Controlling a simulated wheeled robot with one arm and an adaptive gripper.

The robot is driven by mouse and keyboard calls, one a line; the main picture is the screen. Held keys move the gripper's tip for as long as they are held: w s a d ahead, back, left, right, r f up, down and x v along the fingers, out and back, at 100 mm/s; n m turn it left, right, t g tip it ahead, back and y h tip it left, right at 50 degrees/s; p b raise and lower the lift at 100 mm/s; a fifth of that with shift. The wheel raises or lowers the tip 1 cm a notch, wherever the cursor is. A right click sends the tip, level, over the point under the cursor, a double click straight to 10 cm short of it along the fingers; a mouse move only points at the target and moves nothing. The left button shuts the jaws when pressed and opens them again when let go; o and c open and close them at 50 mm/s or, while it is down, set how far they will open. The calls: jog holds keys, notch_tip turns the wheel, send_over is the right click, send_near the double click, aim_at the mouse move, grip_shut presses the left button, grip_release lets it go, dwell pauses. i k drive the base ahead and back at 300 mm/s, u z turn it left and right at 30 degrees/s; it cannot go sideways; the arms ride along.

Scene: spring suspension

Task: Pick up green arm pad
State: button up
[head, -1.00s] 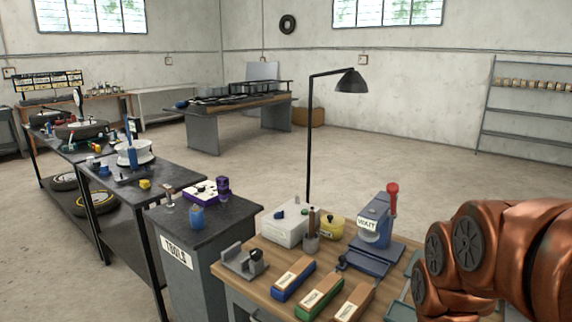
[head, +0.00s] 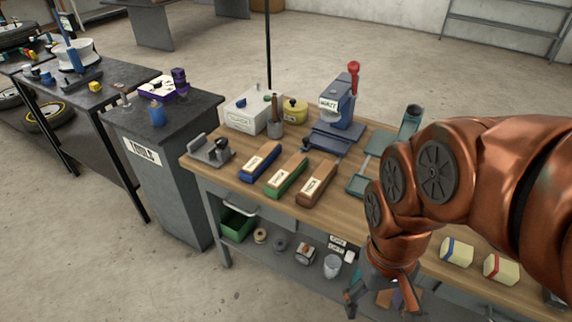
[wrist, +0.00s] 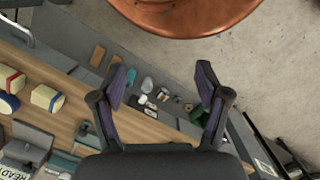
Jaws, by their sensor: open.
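The green arm pad (head: 287,177) lies on the wooden workbench (head: 400,212), a long block with a wood-coloured top, a white label and green sides. It lies between a similar blue pad (head: 260,161) and a brown pad (head: 317,187). My gripper (head: 383,303) hangs at the bottom of the head view, in front of the bench's edge and well apart from the pads. In the wrist view my gripper (wrist: 163,78) has its two fingers spread wide with nothing between them. I cannot make out the green pad in the wrist view.
A grey bracket (head: 211,151) stands left of the pads. A blue press (head: 338,115) with a red knob and a white box (head: 248,112) stand behind. A teal stand (head: 372,165) is to the right. The lower shelf holds a green bin (head: 237,223) and small parts.

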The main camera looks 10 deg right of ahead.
aim_at(286, 175)
jog(key=k, duration=1.3)
jog(key=u, duration=0.4)
jog(key=i, duration=0.9)
jog(key=u, duration=1)
jog(key=i, duration=0.3)
jog(key=u, duration=0.3)
